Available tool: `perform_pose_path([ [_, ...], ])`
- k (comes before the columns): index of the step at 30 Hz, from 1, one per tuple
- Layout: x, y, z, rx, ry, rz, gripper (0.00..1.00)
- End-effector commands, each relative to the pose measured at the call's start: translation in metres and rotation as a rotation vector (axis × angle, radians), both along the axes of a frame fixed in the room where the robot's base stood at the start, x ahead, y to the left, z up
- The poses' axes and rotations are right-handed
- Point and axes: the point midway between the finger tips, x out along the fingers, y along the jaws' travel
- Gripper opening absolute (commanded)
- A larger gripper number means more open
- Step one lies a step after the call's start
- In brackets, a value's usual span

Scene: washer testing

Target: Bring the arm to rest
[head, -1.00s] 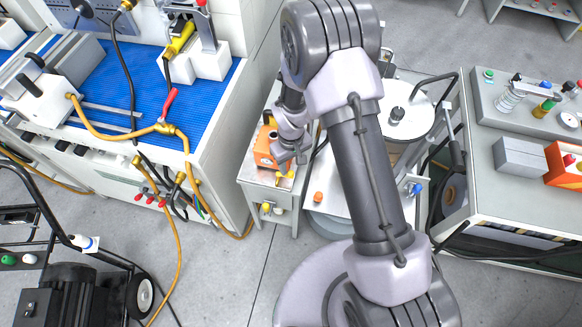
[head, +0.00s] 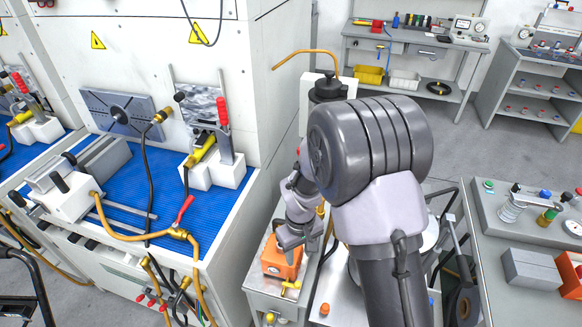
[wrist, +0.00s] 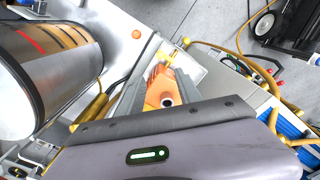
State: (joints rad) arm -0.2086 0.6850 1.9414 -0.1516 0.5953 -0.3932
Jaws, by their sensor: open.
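My arm rises through the middle of the head view, with its large dark grey elbow joint in front and its wrist hanging behind and to the left. My gripper (head: 294,245) points down above an orange box (head: 280,264) on a small metal stand (head: 262,302). In the wrist view my open gripper (wrist: 160,80) has its two fingers apart, with the orange box (wrist: 155,92) showing between and beyond them. I see nothing held. I cannot tell how large the gap to the box is, and my arm hides part of the scene behind it.
A white test bench (head: 225,265) with a blue mat (head: 150,220) and yellow hoses stands at left. A grey bench (head: 480,285) stands at right. A large metal cylinder (wrist: 50,65) is close beside my gripper in the wrist view. Floor is clear toward the back right.

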Motion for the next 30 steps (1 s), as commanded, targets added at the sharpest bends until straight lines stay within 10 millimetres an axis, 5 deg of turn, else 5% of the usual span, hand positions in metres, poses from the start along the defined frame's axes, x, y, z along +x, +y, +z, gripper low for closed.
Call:
perform_pose_path([
  [2, 0.001, -0.003, 0.02, 0.011, -0.027, -0.038, 0.42],
  [5, -0.009, -0.015, 0.081, 0.05, -0.104, -0.17, 0.42],
  [9, -0.066, -0.038, 0.17, 0.148, -0.228, -0.428, 0.42],
  [12, -0.118, -0.047, 0.206, 0.231, -0.309, -0.589, 0.42],
  [15, -0.16, -0.051, 0.22, 0.305, -0.365, -0.708, 0.42],
  [19, -0.191, -0.051, 0.223, 0.362, -0.403, -0.791, 0.42],
  [30, -0.198, -0.051, 0.225, 0.377, -0.411, -0.81, 0.42],
])
